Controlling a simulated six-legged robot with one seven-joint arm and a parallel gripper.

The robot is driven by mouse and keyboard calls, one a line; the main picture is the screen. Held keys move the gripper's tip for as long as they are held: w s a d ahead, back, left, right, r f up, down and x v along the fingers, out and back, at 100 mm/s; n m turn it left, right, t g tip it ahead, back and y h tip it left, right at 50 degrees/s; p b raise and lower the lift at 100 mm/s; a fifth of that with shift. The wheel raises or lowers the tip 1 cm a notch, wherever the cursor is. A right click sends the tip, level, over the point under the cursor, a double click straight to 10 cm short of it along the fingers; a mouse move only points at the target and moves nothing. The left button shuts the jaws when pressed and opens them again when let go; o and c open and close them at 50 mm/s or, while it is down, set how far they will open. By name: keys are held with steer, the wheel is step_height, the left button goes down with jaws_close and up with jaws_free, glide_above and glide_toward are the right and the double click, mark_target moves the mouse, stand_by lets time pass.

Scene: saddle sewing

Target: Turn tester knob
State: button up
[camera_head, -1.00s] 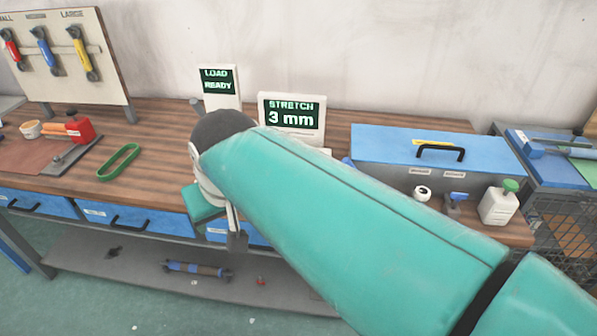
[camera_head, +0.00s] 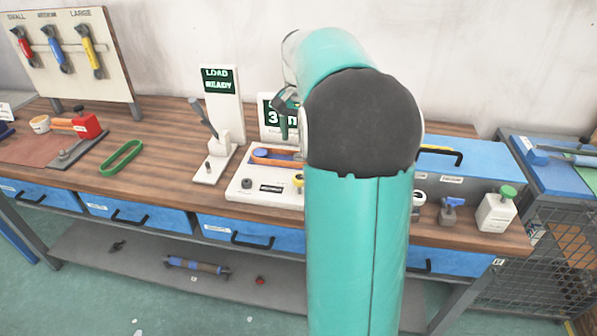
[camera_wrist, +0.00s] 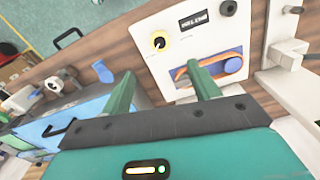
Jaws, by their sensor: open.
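The tester is a white box (camera_head: 238,188) on the bench, partly behind my arm in the head view. In the wrist view its panel (camera_wrist: 190,50) carries a yellow-ringed black knob (camera_wrist: 160,40), a plain black knob (camera_wrist: 228,8), a black label, and an orange band (camera_wrist: 182,74) around blue parts in a recess. The yellow knob also shows in the head view (camera_head: 297,180), beside my arm. My gripper (camera_wrist: 160,68) is open and empty, its two green fingers apart; the yellow knob appears beyond the gap between them. Contact is not visible.
A lever press (camera_head: 215,155) stands left of the tester, by a LOAD READY display (camera_head: 221,95). The stretch display (camera_head: 268,120) is partly hidden by my arm. A blue toolbox (camera_head: 470,168) and a white bottle (camera_head: 497,210) are at right. A green loop (camera_head: 121,157) lies left.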

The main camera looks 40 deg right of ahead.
mark_target(300, 185)
step_height(300, 185, down, 13)
stand_by(0.3)
steer(key=shift+c, duration=0.4)
steer(key=c, duration=0.9)
